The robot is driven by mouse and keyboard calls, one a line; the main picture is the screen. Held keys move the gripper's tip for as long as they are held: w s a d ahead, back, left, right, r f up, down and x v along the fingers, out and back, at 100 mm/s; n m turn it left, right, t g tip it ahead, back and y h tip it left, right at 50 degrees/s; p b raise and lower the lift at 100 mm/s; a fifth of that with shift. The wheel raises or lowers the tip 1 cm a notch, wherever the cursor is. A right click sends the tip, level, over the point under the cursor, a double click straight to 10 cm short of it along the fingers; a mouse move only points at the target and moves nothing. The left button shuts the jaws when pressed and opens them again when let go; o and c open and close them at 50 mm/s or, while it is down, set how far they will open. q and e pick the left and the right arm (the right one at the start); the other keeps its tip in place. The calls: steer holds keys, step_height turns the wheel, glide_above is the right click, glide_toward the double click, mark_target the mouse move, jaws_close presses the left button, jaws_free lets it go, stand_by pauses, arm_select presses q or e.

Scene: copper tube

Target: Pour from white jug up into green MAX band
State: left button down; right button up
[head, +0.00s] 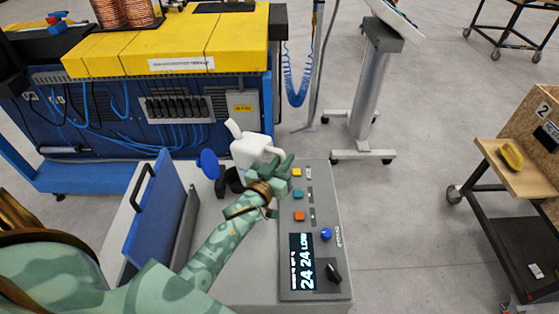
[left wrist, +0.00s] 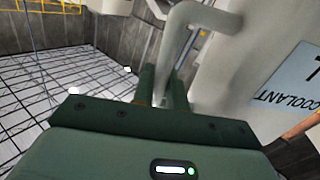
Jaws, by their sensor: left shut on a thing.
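The white jug (head: 250,149) is in the head view above the grey machine top, with its spout pointing up and left. My left gripper (head: 277,168) is shut on the jug's handle. In the left wrist view the fingers (left wrist: 163,88) close around the pale handle (left wrist: 178,40), and the jug's side carries a blue-white COOLANT label (left wrist: 290,85). Just left of and below the jug are a round blue disc (head: 208,163) and a dark fitting (head: 233,181). I cannot see a green MAX band or any liquid. My right gripper is not in view.
The grey control panel (head: 318,225) with coloured buttons and a lit display lies right of my left arm. A blue panel with a handle (head: 155,215) stands at its left. A yellow-topped blue machine (head: 180,50) is behind. Floor at right is open before a wooden cart (head: 515,170).

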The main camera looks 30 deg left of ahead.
arm_select(q)
steer(key=f+n+b, duration=0.1)
steer(key=d+f+n+b, duration=0.1)
steer(key=shift+d+n+b, duration=0.1)
steer(key=shift+n+b, duration=0.3)
step_height(320, 180, up, 3)
steer(key=n+p, duration=0.2)
steer(key=n, duration=0.2)
steer(key=shift+f+p, duration=0.1)
steer(key=shift+p, duration=0.25)
steer(key=shift+f, duration=0.2)
steer(key=p, duration=0.2)
steer(key=shift+r+p, duration=0.25)
steer(key=shift+p, duration=0.1)
steer(key=shift+f+n+p, duration=0.15)
steer(key=shift+n+p, duration=0.15)
steer(key=shift+p, duration=0.05)
steer(key=shift+a+f, duration=0.1)
steer(key=shift+a, duration=0.1)
steer(key=shift+a+n+b, duration=0.45)
steer(key=shift+n+b, duration=0.25)
steer(key=shift+n, duration=0.2)
steer(key=shift+a+n+b, duration=0.2)
steer(key=shift+n+b, duration=0.1)
steer(key=shift+b, duration=0.05)
